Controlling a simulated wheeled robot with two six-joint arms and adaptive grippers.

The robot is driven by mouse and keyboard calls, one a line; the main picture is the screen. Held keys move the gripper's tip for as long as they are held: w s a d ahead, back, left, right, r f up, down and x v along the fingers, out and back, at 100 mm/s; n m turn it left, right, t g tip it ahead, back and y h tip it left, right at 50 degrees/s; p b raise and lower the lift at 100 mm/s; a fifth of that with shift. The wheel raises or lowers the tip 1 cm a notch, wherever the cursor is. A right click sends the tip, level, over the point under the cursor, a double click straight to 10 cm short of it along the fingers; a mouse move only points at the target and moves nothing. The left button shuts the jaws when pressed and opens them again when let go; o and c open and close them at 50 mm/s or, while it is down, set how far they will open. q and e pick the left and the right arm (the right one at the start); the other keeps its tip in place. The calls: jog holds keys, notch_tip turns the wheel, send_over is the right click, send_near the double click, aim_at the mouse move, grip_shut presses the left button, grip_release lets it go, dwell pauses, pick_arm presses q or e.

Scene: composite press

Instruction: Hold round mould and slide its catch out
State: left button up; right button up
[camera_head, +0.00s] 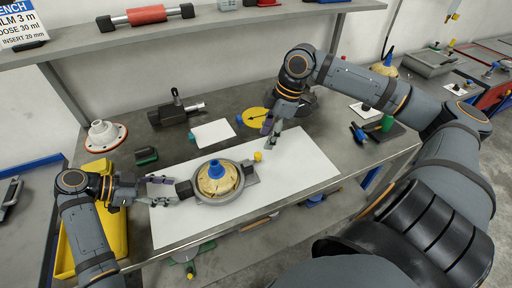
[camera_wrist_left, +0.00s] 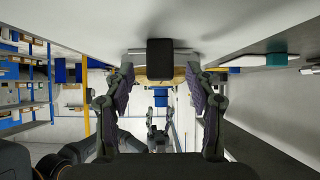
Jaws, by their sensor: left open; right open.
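The round mould (camera_head: 203,198) sits on a white sheet; it has a grey ring, a tan dome and a blue knob (camera_head: 217,168) on top. A dark block-like handle (camera_head: 184,190) sticks out on its left, and a grey piece (camera_head: 249,174) on its right. A small yellow knob (camera_head: 257,156) shows beside that right piece; I cannot tell if it belongs to the catch. My left gripper (camera_head: 167,190) is open, its fingers pointing at the handle. In the left wrist view the dark handle (camera_wrist_left: 160,58) appears between the open fingers (camera_wrist_left: 160,78). My right gripper (camera_head: 270,130) is open and empty, above and behind the yellow knob.
A yellow disc (camera_head: 252,117) with a black arrow lies behind the right gripper. A yellow tray (camera_head: 113,235) is at the left. A black clamp-like tool (camera_head: 168,113) and a small white sheet (camera_head: 213,133) lie behind the mould. The white sheet's right part (camera_head: 308,160) is clear.

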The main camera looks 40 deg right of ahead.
pick_arm(q)
jog(key=v, duration=1)
jog(key=shift+a, duration=0.2)
jog(key=shift+r, duration=0.1)
